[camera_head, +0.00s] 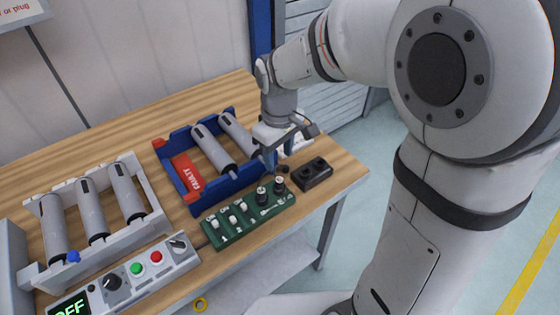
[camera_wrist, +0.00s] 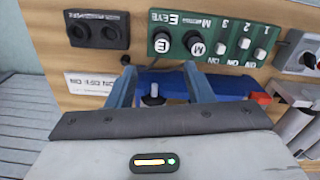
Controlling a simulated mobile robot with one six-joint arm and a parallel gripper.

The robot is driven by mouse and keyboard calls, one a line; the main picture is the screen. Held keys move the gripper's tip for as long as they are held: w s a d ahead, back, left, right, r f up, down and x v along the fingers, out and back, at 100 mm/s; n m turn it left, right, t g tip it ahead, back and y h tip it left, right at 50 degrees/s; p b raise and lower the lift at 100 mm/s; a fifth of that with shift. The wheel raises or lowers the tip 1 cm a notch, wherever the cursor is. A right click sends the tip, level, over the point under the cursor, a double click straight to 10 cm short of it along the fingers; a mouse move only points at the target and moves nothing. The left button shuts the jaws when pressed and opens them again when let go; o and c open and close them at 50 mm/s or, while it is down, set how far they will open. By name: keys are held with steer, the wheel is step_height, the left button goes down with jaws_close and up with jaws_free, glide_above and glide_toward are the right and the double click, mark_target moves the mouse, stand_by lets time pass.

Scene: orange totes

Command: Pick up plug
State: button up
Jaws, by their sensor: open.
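Two black round plugs with white tops stand in the green panel. The one marked E (camera_wrist: 161,42) also shows in the head view (camera_head: 279,185). The one marked M (camera_wrist: 194,43) shows there too (camera_head: 262,194). My gripper (camera_wrist: 158,68) is open and empty, its two blue-grey fingers apart. In the head view my gripper (camera_head: 278,161) is over the right end of the blue tray, behind the panel. In the wrist view the E plug appears just beyond the fingertips, between their lines; neither finger touches it. The frames do not show which plug is meant.
The green panel (camera_head: 228,231) has several white switches. A black two-hole socket box (camera_head: 313,172) stands to its right. The blue tray (camera_head: 196,206) holds grey cylinders and a red FAULTY label. A white rack (camera_head: 153,222) and button box (camera_head: 183,265) stand left. The table's front edge is close.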

mark_target(279, 179)
steer(key=shift+a+f, duration=0.15)
steer(key=shift+f, duration=0.3)
steer(key=f, duration=0.7)
steer(key=shift+s+d+p, duration=0.15)
steer(key=shift+d+p, duration=0.05)
steer(key=shift+p, duration=0.2)
jaws_close()
step_height(279, 179, up, 10)
